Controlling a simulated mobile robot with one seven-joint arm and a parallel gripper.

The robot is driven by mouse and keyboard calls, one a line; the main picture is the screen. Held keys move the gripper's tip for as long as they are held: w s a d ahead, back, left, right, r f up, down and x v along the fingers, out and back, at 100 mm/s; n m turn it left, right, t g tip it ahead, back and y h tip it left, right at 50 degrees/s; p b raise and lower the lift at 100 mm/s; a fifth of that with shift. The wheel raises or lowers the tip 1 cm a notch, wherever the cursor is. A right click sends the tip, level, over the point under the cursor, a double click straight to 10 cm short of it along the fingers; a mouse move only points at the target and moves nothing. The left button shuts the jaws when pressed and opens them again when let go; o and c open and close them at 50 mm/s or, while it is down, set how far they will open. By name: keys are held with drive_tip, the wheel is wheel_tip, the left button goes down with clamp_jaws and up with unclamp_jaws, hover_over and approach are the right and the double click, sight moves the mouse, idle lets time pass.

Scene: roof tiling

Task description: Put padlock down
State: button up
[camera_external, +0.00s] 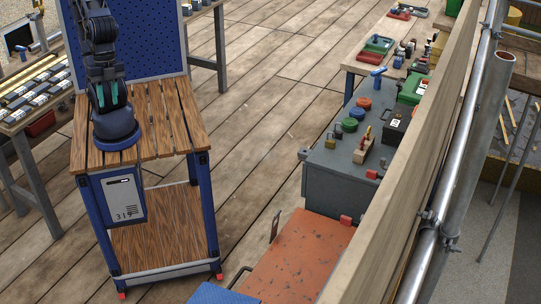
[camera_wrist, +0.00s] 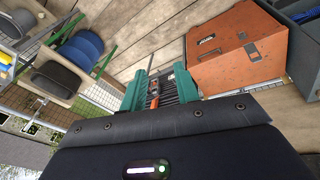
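My gripper (camera_external: 108,95) hangs low in front of my folded arm in the external view, above the slatted wooden top of the blue-legged stand. Its two green fingers are apart, with only dark showing between them. In the wrist view the gripper (camera_wrist: 160,88) also has its fingers apart. Dark ribbed shapes and a small orange part show between them, and I cannot tell what these are. A small brass-coloured piece that looks like a padlock (camera_external: 330,142) stands on the near left part of the grey bench top in the external view, far from my gripper.
The grey bench (camera_external: 340,185) also carries red, green and blue round pieces, a wooden block with tools (camera_external: 363,150) and a dark box (camera_external: 396,125). An orange-red surface (camera_external: 300,255) lies in front of it. Plank floor (camera_external: 255,130) is clear between stand and bench. A railing runs on the right.

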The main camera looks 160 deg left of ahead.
drive_tip(key=w+a+f+n+t+h, duration=0.15)
drive_tip(key=w+a+f+n, duration=0.3)
drive_tip(key=a, duration=0.45)
drive_tip(key=w+a+f+n+h, duration=0.25)
drive_tip(key=w+a+n, duration=0.2)
drive_tip(key=a, duration=0.35)
drive_tip(key=w+a+f+n+t+h, duration=0.1)
drive_tip(key=w+a+f+n, duration=0.3)
drive_tip(key=a, duration=0.5)
drive_tip(key=n+t+y, duration=1)
drive_tip(key=n+t, duration=0.2)
drive_tip(key=n, duration=0.9)
approach(330, 144)
drive_tip(key=s+r, duration=0.3)
drive_tip(key=s, duration=0.1)
drive_tip(key=shift+d+x, duration=0.15)
drive_tip(key=shift+x, duration=1.65)
drive_tip(key=shift+d+x, duration=0.15)
drive_tip(key=shift+x, duration=1.6)
drive_tip(key=shift+d+x, duration=0.15)
drive_tip(key=shift+x, duration=1.65)
drive_tip(key=shift+f, duration=0.1)
clamp_jaws()
